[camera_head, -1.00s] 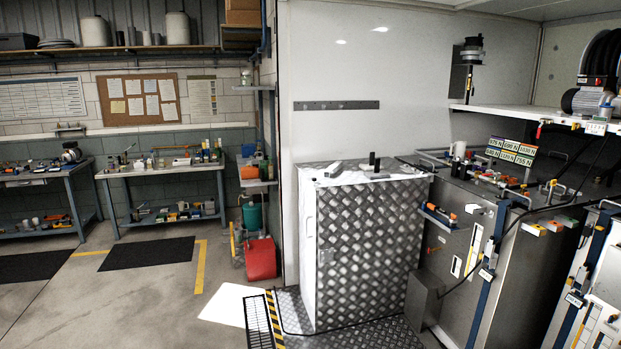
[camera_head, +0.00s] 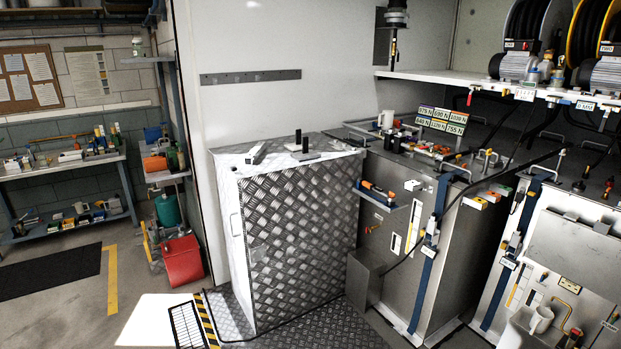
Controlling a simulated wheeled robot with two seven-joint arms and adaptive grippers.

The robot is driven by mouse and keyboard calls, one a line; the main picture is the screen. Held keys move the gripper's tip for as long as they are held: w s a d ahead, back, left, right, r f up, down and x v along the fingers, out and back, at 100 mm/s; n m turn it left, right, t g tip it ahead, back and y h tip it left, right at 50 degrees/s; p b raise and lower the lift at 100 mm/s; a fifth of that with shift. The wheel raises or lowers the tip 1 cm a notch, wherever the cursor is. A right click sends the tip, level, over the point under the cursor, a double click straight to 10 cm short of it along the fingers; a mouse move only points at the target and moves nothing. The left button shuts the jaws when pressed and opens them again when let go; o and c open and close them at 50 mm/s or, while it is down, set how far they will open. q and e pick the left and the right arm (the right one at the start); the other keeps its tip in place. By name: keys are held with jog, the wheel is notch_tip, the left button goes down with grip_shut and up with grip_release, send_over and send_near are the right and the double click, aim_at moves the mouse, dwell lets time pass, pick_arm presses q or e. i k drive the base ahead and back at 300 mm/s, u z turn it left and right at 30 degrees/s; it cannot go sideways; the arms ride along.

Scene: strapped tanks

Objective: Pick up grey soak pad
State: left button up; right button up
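I cannot make out a grey soak pad for certain in the head view. Small items lie on top of the checker-plate cabinet (camera_head: 300,205): a pale block (camera_head: 256,153) and dark upright pieces (camera_head: 305,142) on a flat base. They are too small to name surely. Neither of my grippers is in view.
Steel tanks (camera_head: 403,255) with blue straps (camera_head: 432,255) stand right of the cabinet, with fittings on top. Hose reels (camera_head: 525,30) sit on a white shelf (camera_head: 450,82) above. A workbench (camera_head: 60,168), a red container (camera_head: 182,262) and a dark floor mat (camera_head: 50,272) are at left.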

aim_at(305, 154)
jog(key=z, duration=0.65)
jog(key=i, duration=3.75)
jog(key=u, duration=0.5)
